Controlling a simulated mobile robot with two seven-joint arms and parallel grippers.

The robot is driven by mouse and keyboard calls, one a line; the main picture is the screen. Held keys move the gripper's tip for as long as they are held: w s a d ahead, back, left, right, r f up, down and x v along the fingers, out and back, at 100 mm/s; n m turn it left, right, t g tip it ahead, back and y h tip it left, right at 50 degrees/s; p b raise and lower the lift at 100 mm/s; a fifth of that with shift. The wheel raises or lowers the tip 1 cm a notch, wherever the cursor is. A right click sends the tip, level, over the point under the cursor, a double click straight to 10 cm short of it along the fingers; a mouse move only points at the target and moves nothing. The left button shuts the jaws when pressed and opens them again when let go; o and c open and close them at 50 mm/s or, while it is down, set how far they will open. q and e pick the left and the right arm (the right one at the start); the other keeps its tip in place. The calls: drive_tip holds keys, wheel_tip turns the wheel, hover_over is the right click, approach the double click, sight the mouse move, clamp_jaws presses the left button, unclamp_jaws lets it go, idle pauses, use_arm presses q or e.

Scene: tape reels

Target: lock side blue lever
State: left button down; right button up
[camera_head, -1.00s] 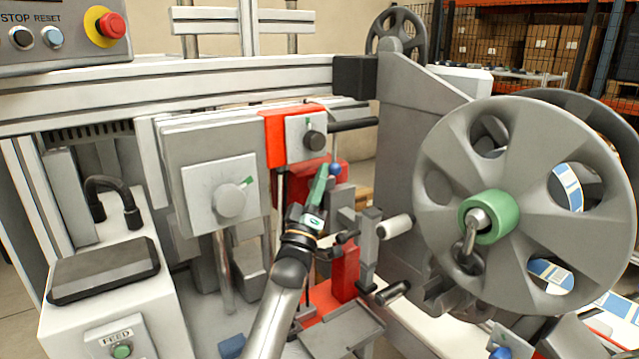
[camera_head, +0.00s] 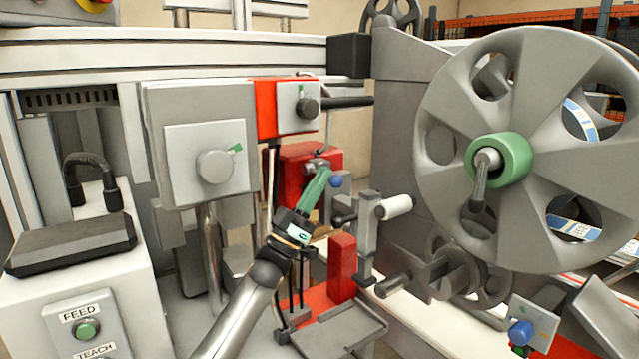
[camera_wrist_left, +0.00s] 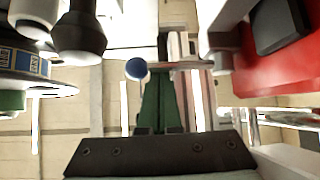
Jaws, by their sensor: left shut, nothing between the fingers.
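A small blue ball knob (camera_head: 335,181) shows beside the green fingers of my left gripper (camera_head: 321,170), near the red block under the upper knob panel. In the left wrist view the blue ball (camera_wrist_left: 136,69) is just left of the tips of the shut left gripper (camera_wrist_left: 161,68). The fingers hold nothing, and I cannot tell if they touch the ball. A thin rod runs across near the tips in the wrist view. Another blue knob (camera_head: 521,331) sits on a small plate at the lower right, apart from the gripper. My right gripper is not in view.
A large grey reel (camera_head: 545,150) with a green hub fills the right side. A red upright block (camera_head: 342,268) and a grey post with a white roller (camera_head: 394,207) stand close to the left arm. A grey knob panel (camera_head: 210,163) is to its left.

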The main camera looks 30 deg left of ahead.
use_arm(q)
drive_tip(key=shift+f, duration=0.15)
idle(0.4)
drive_tip(key=v, duration=0.7)
drive_tip(key=shift+s+b, duration=0.2)
drive_tip(key=shift+b, duration=0.25)
drive_tip(key=shift+f, duration=0.15)
